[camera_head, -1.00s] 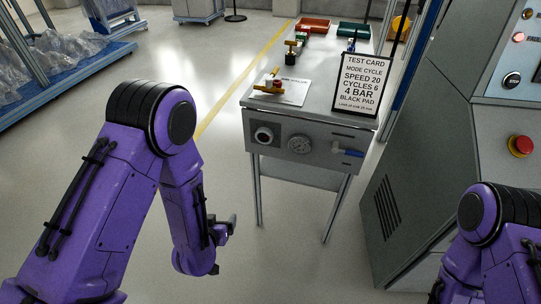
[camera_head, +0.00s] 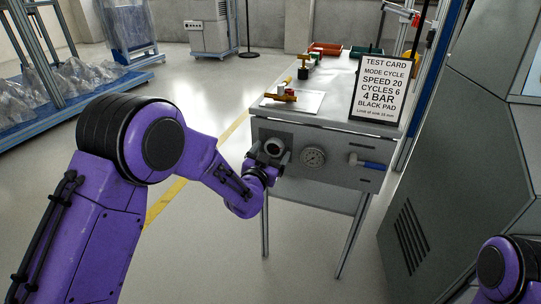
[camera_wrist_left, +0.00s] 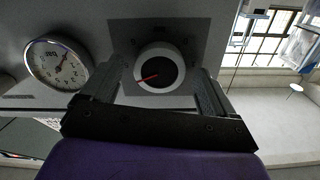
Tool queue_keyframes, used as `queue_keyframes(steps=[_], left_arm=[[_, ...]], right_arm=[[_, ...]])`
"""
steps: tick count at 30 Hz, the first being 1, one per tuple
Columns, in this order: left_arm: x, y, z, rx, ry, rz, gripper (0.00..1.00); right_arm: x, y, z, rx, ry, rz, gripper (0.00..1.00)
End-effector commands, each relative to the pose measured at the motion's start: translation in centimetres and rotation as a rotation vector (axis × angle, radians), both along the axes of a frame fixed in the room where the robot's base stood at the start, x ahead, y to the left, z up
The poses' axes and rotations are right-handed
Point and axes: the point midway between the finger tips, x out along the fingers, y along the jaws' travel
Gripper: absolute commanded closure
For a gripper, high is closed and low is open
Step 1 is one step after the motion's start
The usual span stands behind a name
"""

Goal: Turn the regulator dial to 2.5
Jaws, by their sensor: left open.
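The regulator dial (camera_head: 274,147) is a round knob with a light rim and dark face on the front panel of the grey bench. In the left wrist view the dial (camera_wrist_left: 158,70) shows a red pointer aimed to the lower left; its numbers cannot be read. My left gripper (camera_head: 266,158) is at the dial. In the left wrist view its two dark fingers (camera_wrist_left: 163,92) are open, one on each side of the knob; I cannot tell whether they touch it. A round pressure gauge (camera_head: 313,157) sits right of the dial, and also shows in the left wrist view (camera_wrist_left: 58,62).
A blue-handled valve (camera_head: 368,163) is on the panel's right. A test card (camera_head: 386,90) stands on the bench, reading 4 BAR. A grey cabinet (camera_head: 440,200) stands at right.

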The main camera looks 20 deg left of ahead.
Motion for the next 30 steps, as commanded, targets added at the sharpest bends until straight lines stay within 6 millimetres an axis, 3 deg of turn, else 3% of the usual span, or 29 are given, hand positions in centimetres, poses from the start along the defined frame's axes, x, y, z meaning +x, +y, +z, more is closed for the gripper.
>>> queue_keyframes(steps=[7, 12, 22, 30], left_arm=[[0.1, 0.0, 0.0, -0.001, 0.000, 0.000, 0.15], [0.1, 0.0, 0.0, -0.001, 0.000, 0.000, 0.68], [0.1, 0.0, 0.1, -0.034, 0.002, 0.000, 0.68], [0.0, 0.0, 0.1, -0.194, 0.008, 0.001, 0.68]], right_arm=[[0.0, 0.0, 0.0, 0.000, 0.000, 0.000, 1.00], [0.0, 0.0, 0.0, 0.000, 0.000, 0.000, 1.00], [0.0, 0.0, 0.2, 0.000, 0.000, 0.000, 1.00], [0.0, 0.0, 1.0, 0.000, 0.000, 0.000, 1.00]])
